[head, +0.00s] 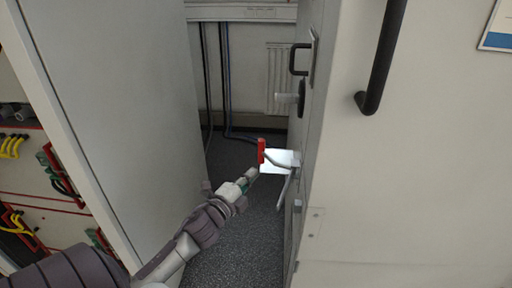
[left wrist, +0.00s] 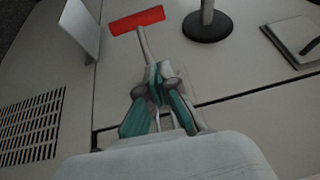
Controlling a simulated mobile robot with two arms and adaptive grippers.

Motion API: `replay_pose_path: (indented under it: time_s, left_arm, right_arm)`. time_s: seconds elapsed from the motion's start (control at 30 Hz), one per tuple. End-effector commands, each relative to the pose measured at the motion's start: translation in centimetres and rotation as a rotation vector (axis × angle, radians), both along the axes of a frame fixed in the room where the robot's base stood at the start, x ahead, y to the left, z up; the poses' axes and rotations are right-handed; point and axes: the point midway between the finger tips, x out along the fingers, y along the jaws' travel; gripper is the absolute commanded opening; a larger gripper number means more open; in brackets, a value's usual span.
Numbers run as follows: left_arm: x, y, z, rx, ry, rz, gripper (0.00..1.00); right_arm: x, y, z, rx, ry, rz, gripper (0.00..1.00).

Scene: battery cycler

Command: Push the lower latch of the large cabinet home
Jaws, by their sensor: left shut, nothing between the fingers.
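The large cabinet (head: 400,190) fills the right of the head view, with its narrow face turned toward the aisle. A latch lever with a red grip (head: 261,151) stands out from that face, low down; I take it as the lower latch. My left gripper (head: 251,174) is shut and empty, just below and left of the red grip. In the left wrist view the closed fingertips (left wrist: 157,72) overlap the lower end of the lever's grey stem, under the red grip (left wrist: 136,20). I cannot tell whether they touch. My right gripper is out of view.
A bright white plate (head: 278,162) sticks out beside the lever. Above are a round black knob base (head: 302,98) and a black handle (head: 299,59). A grey panel (head: 120,110) stands close on the left, leaving a narrow aisle. Dark cables (head: 224,80) hang behind.

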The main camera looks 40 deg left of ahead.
Motion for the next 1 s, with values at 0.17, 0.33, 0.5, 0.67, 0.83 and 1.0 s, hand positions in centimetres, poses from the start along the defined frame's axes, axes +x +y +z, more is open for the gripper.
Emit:
replay_pose_path:
  time_s: [0.17, 0.33, 0.5, 0.67, 0.83, 1.0]
  left_arm:
    - [-4.2, 0.7, 1.0, -0.006, 0.054, 0.178, 0.00]
    - [-3.7, 1.3, 1.0, -0.001, 0.064, 0.206, 0.00]
    - [-0.7, 2.0, 1.0, 0.000, 0.061, 0.203, 0.00]
    - [2.7, 3.0, 0.9, 0.000, 0.060, 0.202, 0.00]
    - [5.9, 3.8, 0.8, -0.003, 0.061, 0.202, 0.00]
    - [8.0, 4.3, 0.9, -0.002, 0.063, 0.202, 0.00]
  right_arm:
    - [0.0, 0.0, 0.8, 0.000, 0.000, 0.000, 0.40]
    - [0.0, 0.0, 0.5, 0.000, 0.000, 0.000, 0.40]
    - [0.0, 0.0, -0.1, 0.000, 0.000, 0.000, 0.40]
    - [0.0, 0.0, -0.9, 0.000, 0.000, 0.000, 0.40]
    - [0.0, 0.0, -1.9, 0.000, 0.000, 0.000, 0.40]
    - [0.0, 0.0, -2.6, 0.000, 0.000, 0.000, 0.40]
